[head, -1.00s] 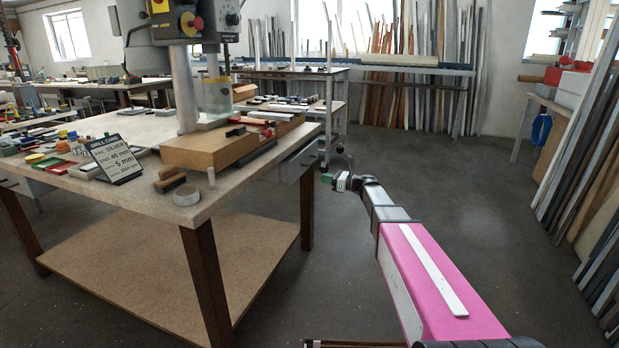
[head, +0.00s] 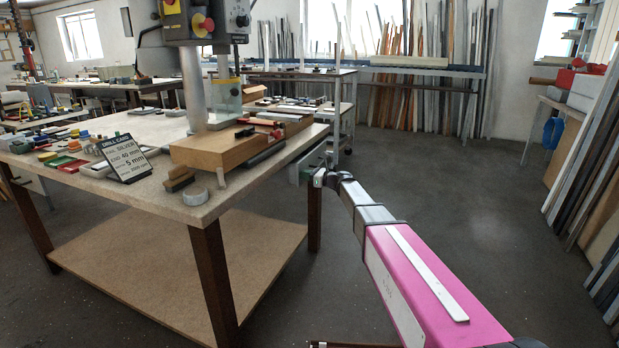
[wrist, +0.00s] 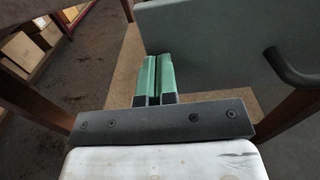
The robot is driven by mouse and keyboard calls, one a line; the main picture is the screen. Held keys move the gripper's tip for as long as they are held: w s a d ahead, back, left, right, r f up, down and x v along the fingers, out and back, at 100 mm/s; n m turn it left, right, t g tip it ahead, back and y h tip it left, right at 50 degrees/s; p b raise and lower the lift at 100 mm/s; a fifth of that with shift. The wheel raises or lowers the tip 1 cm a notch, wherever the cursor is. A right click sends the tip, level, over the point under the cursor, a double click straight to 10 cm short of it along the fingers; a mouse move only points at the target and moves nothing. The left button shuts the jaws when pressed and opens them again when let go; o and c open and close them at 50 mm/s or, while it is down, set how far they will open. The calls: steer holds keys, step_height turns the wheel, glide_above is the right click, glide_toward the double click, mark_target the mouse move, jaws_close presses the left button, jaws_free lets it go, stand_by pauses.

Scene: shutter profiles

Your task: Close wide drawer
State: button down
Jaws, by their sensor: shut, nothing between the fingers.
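A grey drawer (head: 316,158) sits under the right end of the workbench top, and its front stands out a little from the bench. In the wrist view, its flat grey front panel (wrist: 225,45) fills the upper right, with a dark bar handle (wrist: 290,68) at the right edge. My gripper (head: 304,175) is at the drawer front in the head view. In the wrist view, its green fingers (wrist: 158,75) are shut together and empty, beside the left part of the panel. I cannot tell whether they touch it.
The workbench (head: 120,195) carries a drill press (head: 205,60), a wooden block (head: 215,150) and a sign (head: 125,158). Its dark leg (head: 314,218) stands below the drawer. A wheeled trolley (head: 340,120) is behind. Open floor (head: 450,200) lies to the right.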

steer(key=shift+a, duration=0.15)
steer(key=shift+x, duration=2.35)
steer(key=shift+w, duration=0.1)
steer(key=v, duration=1.4)
steer(key=s+d+f+n+g+h, duration=0.2)
steer(key=s+d+f+n+h, duration=0.35)
steer(key=s, duration=0.45)
steer(key=s+d+f+n+g+h, duration=0.2)
steer(key=s+d+f+n+h, duration=0.15)
steer(key=s+f+n, duration=0.45)
steer(key=s+d+f+n+h, duration=0.3)
steer(key=s+d+n+h, duration=0.1)
steer(key=s+d, duration=0.3)
steer(key=s+d+f+n+g+h, duration=0.1)
steer(key=s+d+f+n+h, duration=0.2)
steer(key=s+d, duration=0.4)
steer(key=s+n+h, duration=0.1)
steer(key=s, duration=0.3)
steer(key=shift+s+d+f+g, duration=0.25)
steer(key=shift+s+d+g, duration=0.05)
steer(key=shift+d, duration=0.1)
